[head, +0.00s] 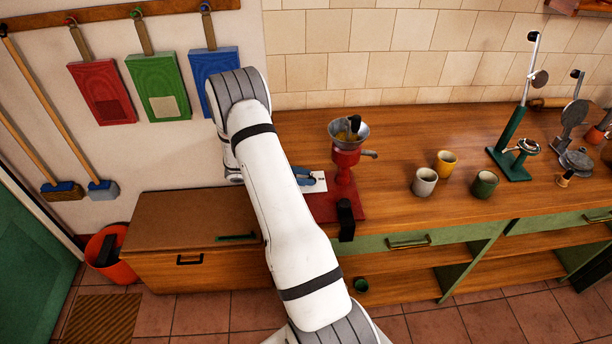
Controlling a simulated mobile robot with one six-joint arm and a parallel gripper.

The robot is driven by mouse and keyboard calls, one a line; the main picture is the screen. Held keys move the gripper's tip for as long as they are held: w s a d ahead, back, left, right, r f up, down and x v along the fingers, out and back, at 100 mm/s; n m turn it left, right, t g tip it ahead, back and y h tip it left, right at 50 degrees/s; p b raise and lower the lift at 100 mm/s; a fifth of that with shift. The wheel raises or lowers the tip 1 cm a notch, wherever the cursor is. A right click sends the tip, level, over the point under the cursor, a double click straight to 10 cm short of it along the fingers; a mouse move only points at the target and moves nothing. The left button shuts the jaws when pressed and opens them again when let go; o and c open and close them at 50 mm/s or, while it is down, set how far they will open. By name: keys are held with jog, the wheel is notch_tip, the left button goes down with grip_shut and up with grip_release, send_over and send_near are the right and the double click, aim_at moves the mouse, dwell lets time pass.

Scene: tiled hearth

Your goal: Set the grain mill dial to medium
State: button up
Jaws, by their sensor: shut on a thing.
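The red grain mill (346,162) stands on the wooden counter, with a grey metal hopper on top and a dark handle hanging at the counter's front edge. A white plate (319,184) lies at the left of its red base. The blue tip of my gripper (304,177) shows beside my arm, over the left part of this plate, and is shut on what seems to be the mill's dial. My arm hides most of the gripper. The dial's pointer and any markings cannot be made out.
A green metal stand (512,146) is further right. A wooden chest (180,263) stands left of my arm. The counter behind the cups is clear.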

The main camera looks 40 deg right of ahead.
jog(key=shift+c, duration=0.9)
jog(key=shift+f+m+g+b, duration=0.2)
jog(key=shift+m+g+b, duration=0.1)
jog(key=shift+b, duration=0.15)
jog(key=shift+w+g+b, duration=0.1)
jog(key=shift+g+b, duration=0.2)
jog(key=shift+r+m+g+y, duration=0.15)
jog(key=shift+m+g+y, duration=0.15)
jog(key=shift+m+y, duration=0.15)
jog(key=o, duration=1)
jog(key=shift+r, duration=0.1)
